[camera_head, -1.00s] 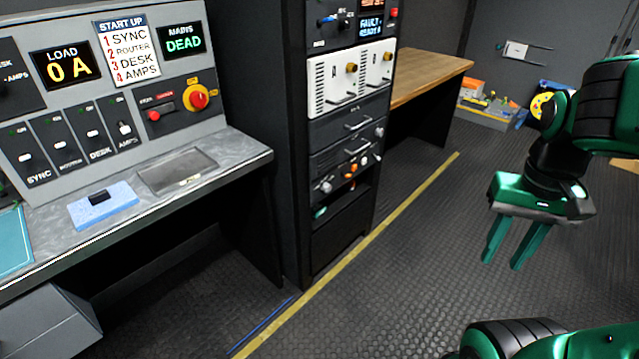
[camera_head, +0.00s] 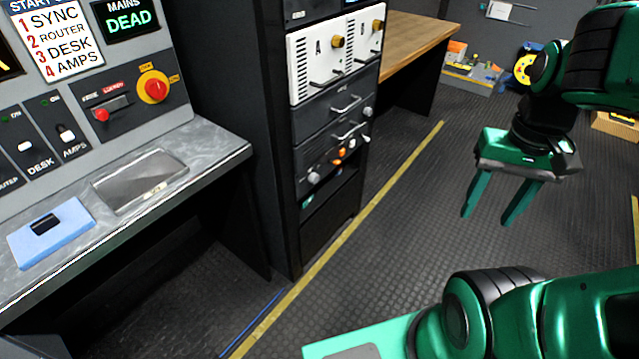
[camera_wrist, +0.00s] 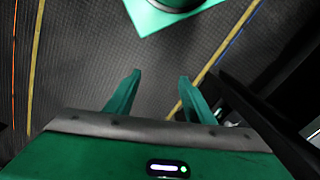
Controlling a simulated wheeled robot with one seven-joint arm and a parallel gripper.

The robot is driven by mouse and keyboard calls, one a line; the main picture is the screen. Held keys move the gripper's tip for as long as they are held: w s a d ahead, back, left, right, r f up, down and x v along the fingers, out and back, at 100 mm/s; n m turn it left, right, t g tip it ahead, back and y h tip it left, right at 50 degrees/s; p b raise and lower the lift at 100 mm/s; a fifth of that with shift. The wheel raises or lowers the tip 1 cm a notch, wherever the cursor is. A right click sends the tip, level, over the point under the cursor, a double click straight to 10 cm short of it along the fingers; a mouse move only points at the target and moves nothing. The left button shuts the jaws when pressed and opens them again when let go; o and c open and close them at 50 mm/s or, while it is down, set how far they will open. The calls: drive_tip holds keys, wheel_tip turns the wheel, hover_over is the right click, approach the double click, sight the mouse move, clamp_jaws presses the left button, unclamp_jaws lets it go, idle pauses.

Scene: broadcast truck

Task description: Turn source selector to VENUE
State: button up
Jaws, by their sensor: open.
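My gripper (camera_head: 491,201) hangs open and empty above the dark floor, to the right of the equipment rack (camera_head: 279,130). Its two green fingers also show apart in the wrist view (camera_wrist: 157,90), with nothing between them. I cannot make out a VENUE label or identify a source selector for certain. A red and yellow rotary knob (camera_head: 154,87) sits on the grey console panel at left, beside a small red switch (camera_head: 102,114). The rack carries white units with brass knobs (camera_head: 338,42) and a lower panel with orange and grey knobs (camera_head: 339,154).
The console desk (camera_head: 222,143) holds a blue pad (camera_head: 50,233) and a grey tray (camera_head: 140,178). A wooden bench (camera_head: 420,40) stands behind the rack. A yellow floor line (camera_head: 375,215) runs past the rack. The floor between rack and gripper is clear.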

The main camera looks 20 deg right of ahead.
drive_tip(key=w+f, duration=0.3)
drive_tip(key=w, duration=0.3)
drive_tip(key=m+t+y, duration=1)
drive_tip(key=m+t, duration=0.5)
drive_tip(key=m, duration=0.7)
approach(317, 181)
drive_tip(key=x, duration=0.8)
drive_tip(key=shift+w+r, duration=0.1)
drive_tip(key=shift+r, duration=0.05)
drive_tip(key=shift+c, duration=0.7)
